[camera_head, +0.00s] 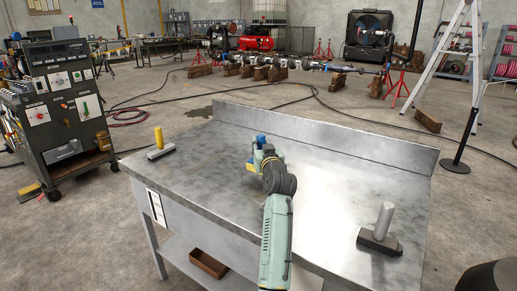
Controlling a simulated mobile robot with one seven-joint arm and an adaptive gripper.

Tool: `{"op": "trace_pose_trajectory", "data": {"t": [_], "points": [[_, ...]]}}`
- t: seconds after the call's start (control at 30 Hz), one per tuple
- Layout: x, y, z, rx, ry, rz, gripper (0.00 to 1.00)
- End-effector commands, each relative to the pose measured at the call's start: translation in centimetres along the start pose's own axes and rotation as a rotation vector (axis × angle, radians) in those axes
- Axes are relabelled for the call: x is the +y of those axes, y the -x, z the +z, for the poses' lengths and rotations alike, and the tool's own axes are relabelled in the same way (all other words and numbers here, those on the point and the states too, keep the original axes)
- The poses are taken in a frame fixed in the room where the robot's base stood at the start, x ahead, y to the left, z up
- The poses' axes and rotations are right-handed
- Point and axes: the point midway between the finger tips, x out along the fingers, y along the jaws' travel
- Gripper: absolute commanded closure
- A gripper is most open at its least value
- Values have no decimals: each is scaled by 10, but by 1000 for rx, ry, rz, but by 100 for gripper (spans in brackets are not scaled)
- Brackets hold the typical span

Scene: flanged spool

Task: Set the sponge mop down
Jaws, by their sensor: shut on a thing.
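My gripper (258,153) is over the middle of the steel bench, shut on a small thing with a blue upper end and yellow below. I take this to be the sponge mop (261,140). The blue end sticks up past my gripper, and bits of yellow show beside and under it. My arm and gripper hide most of it. I cannot tell whether its lower side touches the bench top (215,150) or hangs just above it.
A yellow-handled tool with a grey bar (162,152) stands at the bench's left. A grey block with an upright pale handle (380,235) stands at the right front. A raised lip (330,138) runs along the back. Bare bench top lies on both sides of my gripper.

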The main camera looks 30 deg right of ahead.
Motion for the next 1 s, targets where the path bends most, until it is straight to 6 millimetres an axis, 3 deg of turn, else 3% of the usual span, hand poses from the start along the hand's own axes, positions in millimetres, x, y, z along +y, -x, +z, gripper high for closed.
{"op": "trace_pose_trajectory", "data": {"t": [0.23, 0.47, 0.8, 0.83, 1.0], "points": [[-6, -20, 4, -2, -1, 1, 100], [-6, -18, 34, 1, 0, 2, 100], [-6, -18, 39, 3, 0, 1, 100], [-6, -18, 40, 1, 0, 1, 76], [-6, -18, 39, 0, 0, 1, 65]]}}
